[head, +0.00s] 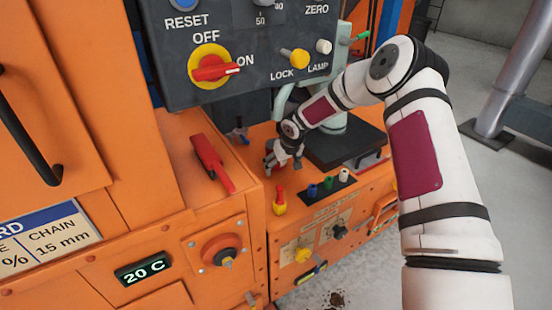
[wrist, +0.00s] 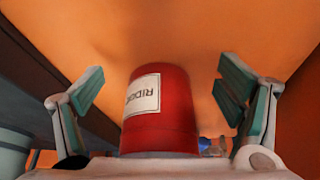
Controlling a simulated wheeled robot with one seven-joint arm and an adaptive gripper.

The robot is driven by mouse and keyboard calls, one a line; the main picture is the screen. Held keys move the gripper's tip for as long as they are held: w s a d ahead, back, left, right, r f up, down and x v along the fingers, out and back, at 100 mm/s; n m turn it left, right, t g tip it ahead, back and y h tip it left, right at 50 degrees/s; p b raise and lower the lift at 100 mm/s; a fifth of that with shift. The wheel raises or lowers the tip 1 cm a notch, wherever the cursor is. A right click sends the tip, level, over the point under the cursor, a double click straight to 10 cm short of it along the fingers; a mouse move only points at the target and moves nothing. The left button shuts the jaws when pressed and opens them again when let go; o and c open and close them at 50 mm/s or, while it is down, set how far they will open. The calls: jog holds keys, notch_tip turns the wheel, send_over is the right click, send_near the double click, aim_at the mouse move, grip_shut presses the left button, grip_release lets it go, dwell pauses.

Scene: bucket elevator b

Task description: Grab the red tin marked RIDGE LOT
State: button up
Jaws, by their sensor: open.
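The red tin (wrist: 172,112) is in the middle of the wrist view. Its white label (wrist: 143,96) shows the start of the word RIDGE, turned on its side; the rest is out of sight. My gripper (wrist: 160,88) is open, with one teal-padded finger on each side of the tin. A gap shows between each finger and the tin. In the head view my gripper (head: 284,157) is low over the orange machine top, and I cannot make out the tin there.
The orange machine top (head: 250,180) carries a red lever (head: 212,162), a yellow-and-red knob (head: 280,201) and a row of small coloured knobs (head: 328,183). A dark control panel (head: 240,50) hangs above. A dark plate (head: 345,147) lies right of my gripper.

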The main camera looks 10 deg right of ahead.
jog(key=shift+w+a+b, duration=0.2)
jog(key=shift+w+b, duration=0.05)
jog(key=shift+w, duration=0.9)
jog(key=shift+w+a+b, duration=0.15)
jog(key=shift+w+b, duration=0.05)
jog(key=shift+w, duration=0.95)
jog(key=shift+w+f+b, duration=0.3)
jog(key=shift+w+f, duration=0.05)
jog(key=shift+f, duration=0.25)
jog(key=c, duration=1.4)
